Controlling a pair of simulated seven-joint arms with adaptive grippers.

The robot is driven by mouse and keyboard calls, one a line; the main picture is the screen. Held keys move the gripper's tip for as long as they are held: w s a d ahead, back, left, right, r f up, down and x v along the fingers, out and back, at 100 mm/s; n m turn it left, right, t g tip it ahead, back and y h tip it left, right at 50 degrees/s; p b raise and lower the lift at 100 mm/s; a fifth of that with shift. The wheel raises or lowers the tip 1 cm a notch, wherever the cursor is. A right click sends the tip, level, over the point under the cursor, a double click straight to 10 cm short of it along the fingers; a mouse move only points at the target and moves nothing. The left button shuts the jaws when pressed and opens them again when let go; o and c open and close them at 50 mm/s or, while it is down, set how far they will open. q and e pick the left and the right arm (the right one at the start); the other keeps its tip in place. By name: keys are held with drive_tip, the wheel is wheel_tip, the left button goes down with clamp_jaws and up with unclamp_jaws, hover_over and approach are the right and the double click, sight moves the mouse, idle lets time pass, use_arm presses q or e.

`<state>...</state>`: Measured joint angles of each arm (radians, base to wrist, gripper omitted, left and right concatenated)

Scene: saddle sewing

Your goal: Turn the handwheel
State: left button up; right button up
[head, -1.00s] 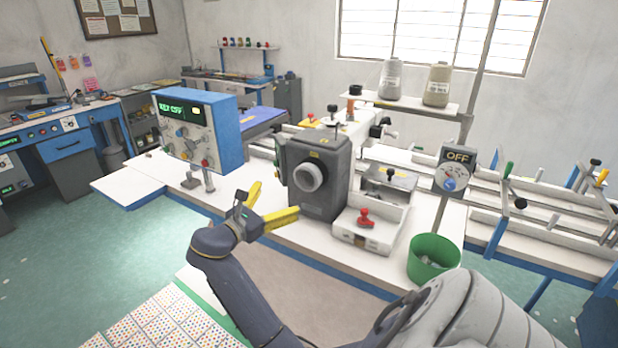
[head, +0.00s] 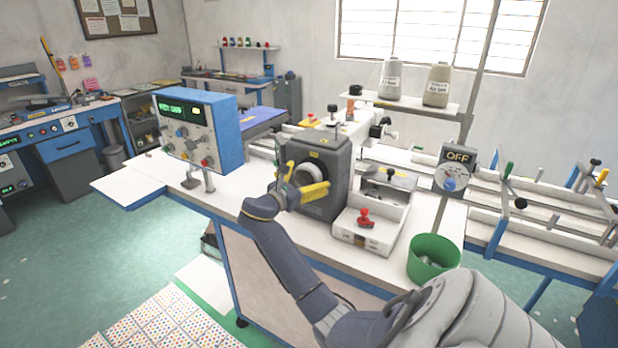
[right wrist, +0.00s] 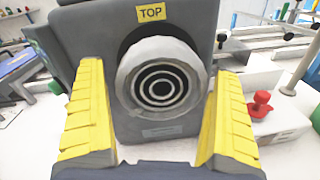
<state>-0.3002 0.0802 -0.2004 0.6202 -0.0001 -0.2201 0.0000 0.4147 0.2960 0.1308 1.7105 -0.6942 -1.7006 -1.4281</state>
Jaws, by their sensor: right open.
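The handwheel (head: 308,178) is a round pale grey knob with dark concentric rings on the front of the dark grey machine housing (head: 334,160). In the right wrist view the handwheel (right wrist: 160,80) lies between my two yellow fingers, under a yellow "TOP" label (right wrist: 151,13). My right gripper (head: 303,182) is open in front of the handwheel, with a finger on each side of it. The right wrist view also shows the gripper (right wrist: 158,115), with no clear contact on the handwheel. In the head view the fingers partly hide the handwheel. My left gripper is not in view.
A white tray (head: 352,236) with a red knob (head: 364,218) sits right of the housing. A green bin (head: 433,258) stands at the table's front right. A blue control box (head: 222,130) and small posts stand to the left. An "OFF" dial (head: 452,170) is further right.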

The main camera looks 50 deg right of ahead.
drive_tip(key=shift+d, duration=0.45)
drive_tip(key=c, duration=1.2)
